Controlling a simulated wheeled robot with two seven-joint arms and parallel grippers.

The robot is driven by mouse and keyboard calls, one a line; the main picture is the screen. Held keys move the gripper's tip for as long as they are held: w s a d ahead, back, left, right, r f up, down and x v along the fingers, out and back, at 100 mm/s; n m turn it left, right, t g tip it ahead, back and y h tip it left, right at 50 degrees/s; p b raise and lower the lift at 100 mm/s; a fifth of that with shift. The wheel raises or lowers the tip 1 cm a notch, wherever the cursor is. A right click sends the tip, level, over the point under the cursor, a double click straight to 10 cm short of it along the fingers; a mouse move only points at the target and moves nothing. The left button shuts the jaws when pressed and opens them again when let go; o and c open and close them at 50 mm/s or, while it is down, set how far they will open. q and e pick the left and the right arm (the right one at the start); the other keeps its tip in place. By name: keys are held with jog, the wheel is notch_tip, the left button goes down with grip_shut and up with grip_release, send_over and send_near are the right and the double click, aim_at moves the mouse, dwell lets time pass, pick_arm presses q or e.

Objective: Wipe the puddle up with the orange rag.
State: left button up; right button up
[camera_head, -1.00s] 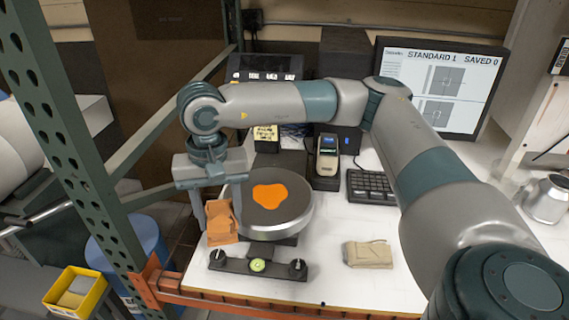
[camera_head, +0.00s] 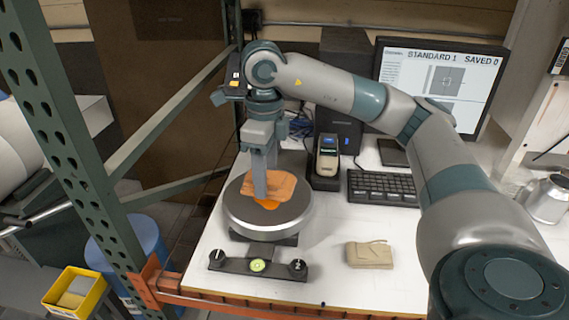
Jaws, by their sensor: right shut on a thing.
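The orange rag (camera_head: 279,186) lies over the top of the round dark plate (camera_head: 240,209) of the scale-like stand. My right gripper (camera_head: 261,194) points down and is shut on the rag, holding it at or just above the plate. A bright orange bit of the puddle (camera_head: 267,204) shows at the rag's near edge; the rag and fingers hide the rest. I cannot tell whether the rag presses on the plate. My left gripper is not in view.
A black bar with a green bubble level (camera_head: 257,265) lies in front of the plate. A beige folded cloth (camera_head: 369,254) lies to the right. A handheld device (camera_head: 327,156), a keyboard (camera_head: 382,187) and a monitor (camera_head: 440,85) stand behind. A green rack post (camera_head: 75,140) rises at left.

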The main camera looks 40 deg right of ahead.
aim_at(284, 172)
jog(key=d+m, duration=0.1)
jog(key=m, duration=0.1)
jog(key=d+r+m, duration=0.1)
jog(key=d+m, duration=0.1)
jog(key=m, duration=0.1)
jog(key=s+d+m, duration=0.1)
jog(key=m, duration=0.1)
jog(key=shift+d+r+m, duration=0.15)
jog(key=shift+r+m, duration=0.1)
jog(key=shift+m, duration=0.05)
